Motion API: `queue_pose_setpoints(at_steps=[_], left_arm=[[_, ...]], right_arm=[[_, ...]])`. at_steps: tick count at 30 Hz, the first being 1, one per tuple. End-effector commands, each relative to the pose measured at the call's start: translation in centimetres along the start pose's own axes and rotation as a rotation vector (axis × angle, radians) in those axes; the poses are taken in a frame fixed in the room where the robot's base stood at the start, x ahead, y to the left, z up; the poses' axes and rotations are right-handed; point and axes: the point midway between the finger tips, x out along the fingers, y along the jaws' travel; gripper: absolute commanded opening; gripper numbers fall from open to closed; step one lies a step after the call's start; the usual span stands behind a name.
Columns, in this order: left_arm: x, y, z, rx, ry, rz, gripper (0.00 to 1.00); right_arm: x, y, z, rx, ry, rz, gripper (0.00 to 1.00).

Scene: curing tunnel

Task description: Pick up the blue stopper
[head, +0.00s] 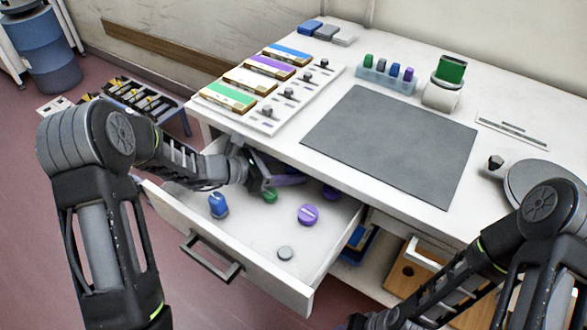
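A blue stopper (218,206) stands in the open drawer (240,243), towards its left side. My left gripper (283,174) reaches into the back of the drawer, to the right of the blue stopper and apart from it. Its fingers are small and dark, and I cannot tell whether they are open or shut. A green stopper (269,196) lies just below the gripper. My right arm comes in at the lower right, and its gripper is outside the picture.
On the tabletop are a grey mat (390,145), a rack (386,80) with several coloured stoppers, and a white board (268,115) with coloured boxes. The drawer front (225,250) juts out.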

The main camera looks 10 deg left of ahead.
Motion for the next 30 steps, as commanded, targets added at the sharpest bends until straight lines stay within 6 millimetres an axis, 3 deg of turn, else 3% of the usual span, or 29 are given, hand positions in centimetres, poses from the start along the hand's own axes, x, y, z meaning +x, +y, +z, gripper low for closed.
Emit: queue_pose_setpoints(at_steps=[6,30], left_arm=[[-0.02,0.00,0.01,0.000,0.000,0.000,0.63],[-0.02,0.01,0.02,0.000,0.000,0.000,0.00]], right_arm=[[0.00,0.00,0.00,0.000,0.000,0.000,0.49],[0.00,0.00,0.00,0.000,0.000,0.000,0.49]])
